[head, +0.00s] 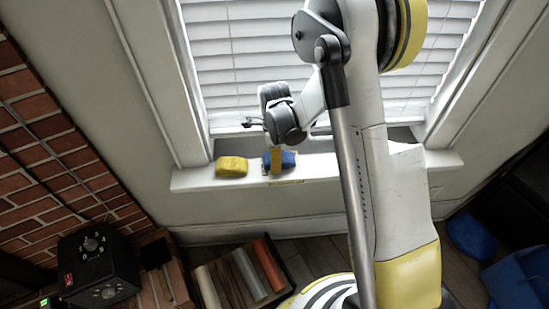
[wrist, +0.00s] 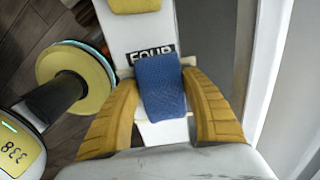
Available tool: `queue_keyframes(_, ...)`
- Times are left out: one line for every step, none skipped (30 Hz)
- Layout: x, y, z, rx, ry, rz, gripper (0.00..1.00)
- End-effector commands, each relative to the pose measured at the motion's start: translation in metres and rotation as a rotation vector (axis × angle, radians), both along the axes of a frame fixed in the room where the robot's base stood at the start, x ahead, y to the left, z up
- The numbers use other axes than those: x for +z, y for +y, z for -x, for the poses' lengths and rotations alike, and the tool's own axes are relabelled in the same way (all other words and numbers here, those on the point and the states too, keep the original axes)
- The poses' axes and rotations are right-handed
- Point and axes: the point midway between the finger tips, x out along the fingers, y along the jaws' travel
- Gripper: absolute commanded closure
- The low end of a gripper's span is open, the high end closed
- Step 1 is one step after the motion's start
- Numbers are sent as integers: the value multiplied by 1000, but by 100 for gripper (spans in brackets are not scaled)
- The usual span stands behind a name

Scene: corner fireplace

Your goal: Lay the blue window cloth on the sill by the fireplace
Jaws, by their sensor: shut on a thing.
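The blue window cloth (head: 289,158) is a small folded bundle at the white sill (head: 330,166) below the window. In the wrist view the cloth (wrist: 161,86) lies between the two yellow fingers of my gripper (wrist: 160,80), which is shut on it. In the head view my gripper (head: 276,159) points down at the sill and partly hides the cloth. The cloth is over the sill top; I cannot tell whether it rests there or hangs just above.
A yellow cloth or sponge (head: 231,166) lies on the sill left of the blue cloth. White blinds (head: 240,60) stand behind. A brick fireplace wall (head: 50,150) is at left. A black box (head: 98,265) and a crate of rolls (head: 240,275) are below. Blue items (head: 515,280) lie at lower right.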

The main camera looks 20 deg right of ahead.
Motion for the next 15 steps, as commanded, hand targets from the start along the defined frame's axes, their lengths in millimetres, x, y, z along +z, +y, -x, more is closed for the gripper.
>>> queue_keyframes(-1,0,0,0,0,0,73)
queue_keyframes(-1,0,0,0,0,0,73)
queue_keyframes(-2,0,0,0,0,0,73)
queue_keyframes(-2,0,0,0,0,0,73)
queue_keyframes(-3,0,0,0,0,0,73)
queue_keyframes(-4,0,0,0,0,0,73)
queue_keyframes(-4,0,0,0,0,0,73)
queue_keyframes(-4,0,0,0,0,0,73)
queue_keyframes(-5,0,0,0,0,0,73)
queue_keyframes(-6,0,0,0,0,0,73)
queue_keyframes(-6,0,0,0,0,0,73)
queue_keyframes(-7,0,0,0,0,0,73)
queue_keyframes(-7,0,0,0,0,0,73)
queue_keyframes(-7,0,0,0,0,0,73)
queue_keyframes(-8,0,0,0,0,0,73)
